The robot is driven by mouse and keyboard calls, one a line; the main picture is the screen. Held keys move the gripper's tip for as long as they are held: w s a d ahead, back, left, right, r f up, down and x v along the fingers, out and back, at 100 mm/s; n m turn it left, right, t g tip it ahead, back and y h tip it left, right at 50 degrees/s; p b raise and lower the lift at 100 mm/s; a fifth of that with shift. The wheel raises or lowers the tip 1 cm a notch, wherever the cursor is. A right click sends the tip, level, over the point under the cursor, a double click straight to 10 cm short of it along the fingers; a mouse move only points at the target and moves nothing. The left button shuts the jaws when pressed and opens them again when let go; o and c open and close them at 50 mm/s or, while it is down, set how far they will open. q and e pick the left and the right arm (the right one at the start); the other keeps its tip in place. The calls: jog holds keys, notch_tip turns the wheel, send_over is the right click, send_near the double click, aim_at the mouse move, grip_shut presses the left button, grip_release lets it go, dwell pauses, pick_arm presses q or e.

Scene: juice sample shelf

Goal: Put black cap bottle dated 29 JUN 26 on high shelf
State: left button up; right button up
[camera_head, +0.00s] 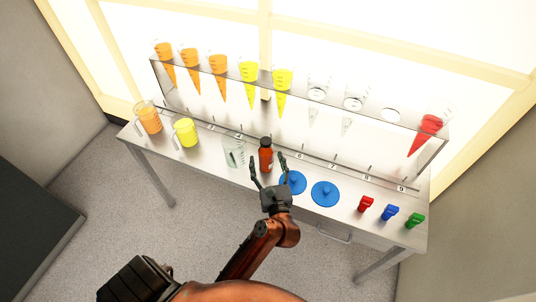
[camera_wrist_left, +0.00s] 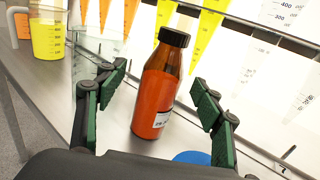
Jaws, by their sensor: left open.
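A bottle with a black cap and orange-red contents (camera_head: 265,156) stands upright on the metal table, near the middle. In the left wrist view the bottle (camera_wrist_left: 158,88) stands between and beyond the fingers; its white label shows only in part and the date cannot be read. My left gripper (camera_head: 267,171) is open and empty, with its fingers on either side of the bottle's near side. It also shows in the left wrist view (camera_wrist_left: 160,105). The high shelf (camera_head: 300,88) runs along the back above the table, holding several cones. My right gripper is not in view.
An empty clear beaker (camera_head: 233,152) stands close left of the bottle. Yellow (camera_head: 186,132) and orange (camera_head: 149,118) jugs stand farther left. Blue discs (camera_head: 324,194) lie right of the gripper. Red (camera_head: 365,204), blue (camera_head: 390,213) and green (camera_head: 414,220) clips lie at the right.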

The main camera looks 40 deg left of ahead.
aim_at(268, 157)
pick_arm(q)
jog(key=x, duration=0.2)
jog(key=b+x, duration=0.1)
jog(key=shift+w+f, duration=0.1)
jog(key=shift+w, duration=0.45)
jog(key=shift+w+a, duration=0.3)
jog(key=shift+a, duration=0.15)
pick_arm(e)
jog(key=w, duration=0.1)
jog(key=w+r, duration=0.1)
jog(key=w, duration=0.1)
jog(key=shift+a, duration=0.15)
pick_arm(q)
jog(key=shift+c, duration=0.3)
jog(key=c, duration=1.4)
